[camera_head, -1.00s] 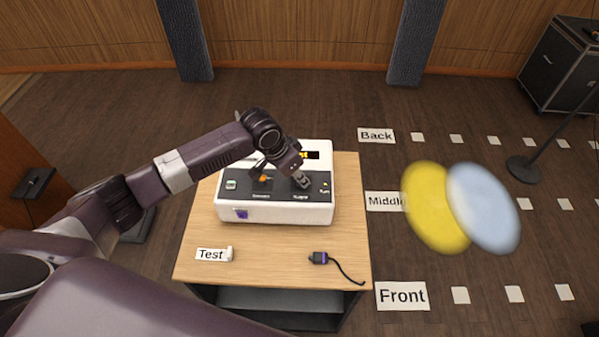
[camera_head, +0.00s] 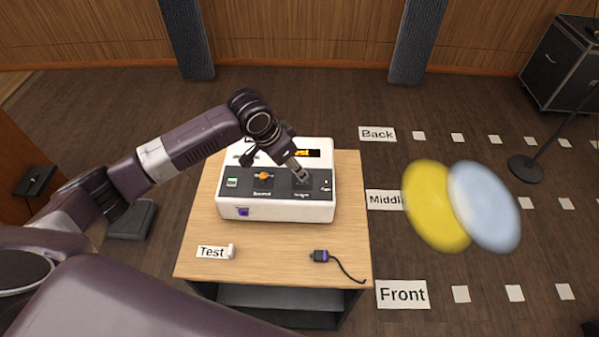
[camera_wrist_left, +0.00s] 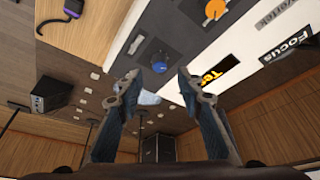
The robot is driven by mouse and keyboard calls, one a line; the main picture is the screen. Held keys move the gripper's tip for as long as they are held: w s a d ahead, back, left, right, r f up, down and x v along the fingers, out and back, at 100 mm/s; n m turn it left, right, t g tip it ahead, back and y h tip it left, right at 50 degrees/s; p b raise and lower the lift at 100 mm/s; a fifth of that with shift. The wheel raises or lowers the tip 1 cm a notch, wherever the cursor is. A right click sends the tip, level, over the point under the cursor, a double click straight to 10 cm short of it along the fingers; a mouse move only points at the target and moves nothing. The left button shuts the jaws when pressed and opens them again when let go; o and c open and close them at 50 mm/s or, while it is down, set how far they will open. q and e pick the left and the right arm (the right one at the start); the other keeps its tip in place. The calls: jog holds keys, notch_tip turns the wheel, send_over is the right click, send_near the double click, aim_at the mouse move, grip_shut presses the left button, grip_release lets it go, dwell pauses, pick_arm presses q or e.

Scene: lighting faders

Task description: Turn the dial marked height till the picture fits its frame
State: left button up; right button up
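A white control box (camera_head: 275,211) with a dark panel stands on a wooden table. Its orange dial (camera_head: 263,175) is in plain view left of my left gripper (camera_head: 302,177); it also shows in the left wrist view (camera_wrist_left: 215,9). A blue dial (camera_wrist_left: 160,62) shows between my left gripper's two parted fingertips (camera_wrist_left: 158,80) in the left wrist view; contact cannot be told. In the head view the gripper hides this dial. The panel lettering under the dials is too small to read surely. A black display (camera_head: 303,153) shows orange lettering, partly covered by my arm. My right gripper is out of view.
A Test card (camera_head: 212,252) and a dark plug with a cable (camera_head: 321,256) lie on the table (camera_head: 270,267). Blurred yellow (camera_head: 432,208) and pale blue (camera_head: 484,207) discs show at right, by floor cards. A black case (camera_head: 560,65) stands far right.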

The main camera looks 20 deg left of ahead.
pick_arm(q)
jog(key=v, duration=0.6)
jog(key=shift+r, duration=0.4)
jog(key=shift+s+a+f, duration=0.1)
jog(key=shift+s, duration=0.1)
